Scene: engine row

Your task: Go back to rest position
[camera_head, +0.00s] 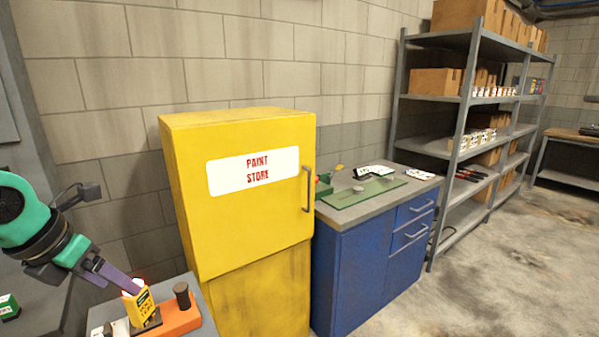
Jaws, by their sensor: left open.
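My left arm comes in from the left edge. Its gripper (132,288), with purple fingers, is open and points down to the right. Its fingertips are at the top of a small yellow container (144,306) with a dark label. I cannot tell whether they touch it. The yellow container stands upright at an orange holder (182,317) on a grey-topped bench (208,322) at the bottom left. The fingers hide part of the container's top. My right gripper is not in view.
A dark cylinder (182,295) stands on the orange holder. A tall yellow paint store cabinet (240,225) is just right of the bench. Beyond it are a blue drawer cabinet (355,270) and grey shelving (462,130). The concrete floor (500,285) at right is clear.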

